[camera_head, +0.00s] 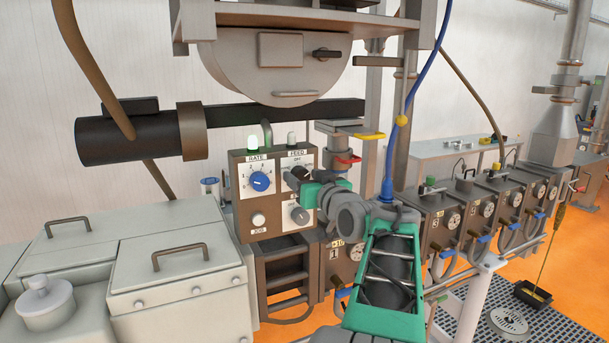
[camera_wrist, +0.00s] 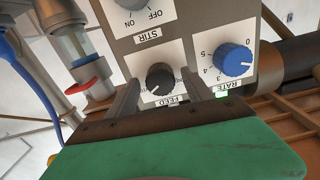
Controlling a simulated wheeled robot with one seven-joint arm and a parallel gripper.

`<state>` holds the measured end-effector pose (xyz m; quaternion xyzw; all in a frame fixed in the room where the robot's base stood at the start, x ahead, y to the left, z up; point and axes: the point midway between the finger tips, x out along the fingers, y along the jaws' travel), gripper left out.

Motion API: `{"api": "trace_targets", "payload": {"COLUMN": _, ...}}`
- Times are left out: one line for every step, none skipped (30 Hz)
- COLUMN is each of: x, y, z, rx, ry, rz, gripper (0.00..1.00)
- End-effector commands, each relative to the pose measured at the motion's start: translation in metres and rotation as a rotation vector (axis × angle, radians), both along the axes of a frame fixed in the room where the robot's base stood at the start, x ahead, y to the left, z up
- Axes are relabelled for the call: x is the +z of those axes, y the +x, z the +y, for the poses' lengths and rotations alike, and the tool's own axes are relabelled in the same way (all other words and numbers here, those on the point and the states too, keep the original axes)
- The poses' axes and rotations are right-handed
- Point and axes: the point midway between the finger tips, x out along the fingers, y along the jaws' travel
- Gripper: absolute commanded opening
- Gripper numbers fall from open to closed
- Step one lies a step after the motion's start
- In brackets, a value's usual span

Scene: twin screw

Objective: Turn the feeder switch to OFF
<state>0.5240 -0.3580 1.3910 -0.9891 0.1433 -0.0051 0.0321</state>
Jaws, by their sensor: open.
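The feeder switch is a black knob (camera_wrist: 160,77) on a white plate marked FEED, on the grey-brown control panel (camera_head: 240,214). In the wrist view the panel appears upside down; the knob's white pointer mark points to the picture's lower left. The position words beside this knob are mostly hidden by my fingers. My gripper (camera_wrist: 161,84) is open, one finger on each side of the knob; I cannot tell whether they touch it. In the head view my gripper (camera_head: 297,180) is at the panel's right half and partly covers the FEED plate.
A blue RATE dial (camera_wrist: 234,60) is beside the feed knob, and a grey STIR knob (camera_head: 300,215) is below it. A JOG button (camera_head: 258,220) is at lower left. A red-handled valve (camera_head: 346,159) stands right of the panel. Grey lidded bins (camera_head: 180,267) stand at left.

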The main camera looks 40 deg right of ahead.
Motion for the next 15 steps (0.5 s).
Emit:
{"api": "trace_targets", "payload": {"x": -0.0005, "y": 0.0, "z": 0.0003, "rx": 0.0, "ry": 0.0, "rz": 0.0, "gripper": 0.59}}
{"api": "trace_targets", "payload": {"x": -0.0005, "y": 0.0, "z": 0.0004, "rx": 0.001, "ry": 0.0, "rz": 0.0, "gripper": 0.59}}
{"api": "trace_targets", "payload": {"x": -0.0005, "y": 0.0001, "z": 0.0005, "rx": 0.001, "ry": 0.0, "rz": 0.0, "gripper": 0.58}}
{"api": "trace_targets", "payload": {"x": -0.0005, "y": 0.0001, "z": 0.0006, "rx": 0.001, "ry": 0.0, "rz": 0.0, "gripper": 0.55}}
{"api": "trace_targets", "payload": {"x": -0.0005, "y": 0.0001, "z": 0.0007, "rx": 0.001, "ry": 0.0, "rz": 0.0, "gripper": 0.53}}
{"api": "trace_targets", "payload": {"x": -0.0004, "y": 0.0001, "z": 0.0008, "rx": 0.001, "ry": 0.0, "rz": 0.0, "gripper": 0.49}}
{"api": "trace_targets", "payload": {"x": -0.0004, "y": 0.0001, "z": 0.0008, "rx": 0.001, "ry": 0.0, "rz": 0.001, "gripper": 0.47}}
{"api": "trace_targets", "payload": {"x": -0.0004, "y": 0.0002, "z": 0.0009, "rx": 0.002, "ry": 0.0, "rz": 0.001, "gripper": 0.45}}
{"api": "trace_targets", "payload": {"x": -0.0005, "y": 0.0002, "z": 0.0009, "rx": 0.002, "ry": 0.0, "rz": 0.001, "gripper": 0.41}}
{"api": "trace_targets", "payload": {"x": -0.0004, "y": 0.0002, "z": 0.0009, "rx": 0.002, "ry": 0.0, "rz": 0.001, "gripper": 0.39}}
{"api": "trace_targets", "payload": {"x": -0.0004, "y": 0.0002, "z": 0.0009, "rx": 0.002, "ry": 0.0, "rz": 0.001, "gripper": 0.36}}
{"api": "trace_targets", "payload": {"x": -0.0004, "y": 0.0002, "z": 0.001, "rx": 0.002, "ry": 0.0, "rz": 0.001, "gripper": 0.33}}
{"api": "trace_targets", "payload": {"x": -0.0004, "y": 0.0002, "z": 0.001, "rx": 0.002, "ry": 0.0, "rz": 0.001, "gripper": 0.31}}
{"api": "trace_targets", "payload": {"x": -0.0004, "y": 0.0001, "z": 0.001, "rx": 0.002, "ry": 0.001, "rz": 0.001, "gripper": 0.28}}
{"api": "trace_targets", "payload": {"x": -0.0004, "y": 0.0001, "z": 0.001, "rx": 0.002, "ry": 0.0, "rz": 0.001, "gripper": 0.25}}
